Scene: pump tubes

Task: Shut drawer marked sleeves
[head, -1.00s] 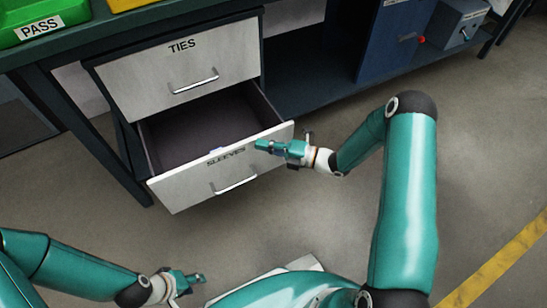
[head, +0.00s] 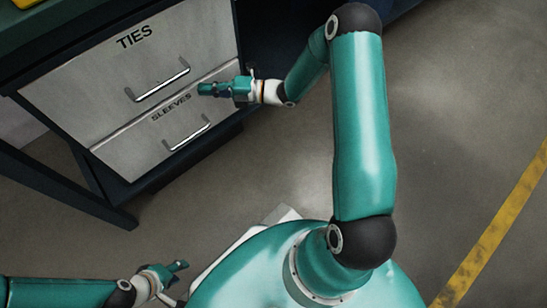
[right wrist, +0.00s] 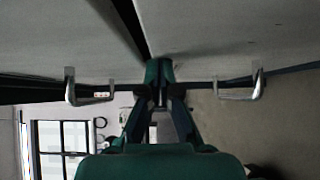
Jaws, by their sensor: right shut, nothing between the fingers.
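The drawer marked SLEEVES (head: 150,140) is the lower light-grey front in the head view, with a metal bar handle (head: 190,136). Its front sits in line with the TIES drawer (head: 140,62) above, and no open interior shows. I cannot tell if a small gap is left. My right gripper (head: 203,89) is shut and empty, at the upper right part of the SLEEVES front; contact is unclear. In the right wrist view its fingers (right wrist: 159,75) point at the drawer fronts. My left gripper (head: 181,266) is low in the head view, away from the drawers; its jaw opening is unclear.
The TIES handle (head: 160,82) sticks out close to the left of my right gripper. A dark bench frame (head: 75,188) surrounds the drawers. The grey floor (head: 440,110) at right is open, with a yellow line (head: 490,240).

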